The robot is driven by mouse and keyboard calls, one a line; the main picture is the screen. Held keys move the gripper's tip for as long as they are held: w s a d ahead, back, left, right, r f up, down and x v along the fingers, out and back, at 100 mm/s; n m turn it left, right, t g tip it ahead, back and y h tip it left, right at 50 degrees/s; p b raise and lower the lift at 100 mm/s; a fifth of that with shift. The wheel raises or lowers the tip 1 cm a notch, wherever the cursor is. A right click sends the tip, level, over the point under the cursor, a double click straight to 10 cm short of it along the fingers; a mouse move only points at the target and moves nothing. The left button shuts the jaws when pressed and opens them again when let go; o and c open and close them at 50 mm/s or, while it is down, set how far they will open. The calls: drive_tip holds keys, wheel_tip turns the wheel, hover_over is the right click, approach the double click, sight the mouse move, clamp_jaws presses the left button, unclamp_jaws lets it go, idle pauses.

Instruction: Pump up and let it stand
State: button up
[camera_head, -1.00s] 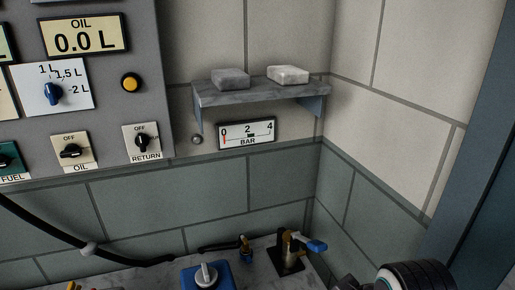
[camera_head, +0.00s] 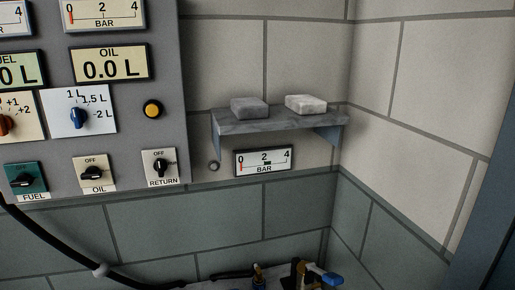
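A bar gauge (camera_head: 264,162) hangs on the wall under the shelf, with its red needle at 0 and a dark mark near the middle of its scale. A grey control panel (camera_head: 120,140) at the left holds an OIL display (camera_head: 109,63) reading 0.0 L. On it are a blue selector (camera_head: 78,118), a yellow button (camera_head: 153,109) and FUEL (camera_head: 25,179), OIL (camera_head: 93,173) and RETURN (camera_head: 160,166) switches. A brass valve with a blue handle (camera_head: 332,278) is cut by the bottom edge. My gripper is not in view.
A grey shelf (camera_head: 280,122) on the back wall carries a dark grey block (camera_head: 249,107) and a lighter block (camera_head: 306,104). A black hose (camera_head: 58,252) runs down from the panel. A blue-grey upright (camera_head: 497,230) stands at the right edge.

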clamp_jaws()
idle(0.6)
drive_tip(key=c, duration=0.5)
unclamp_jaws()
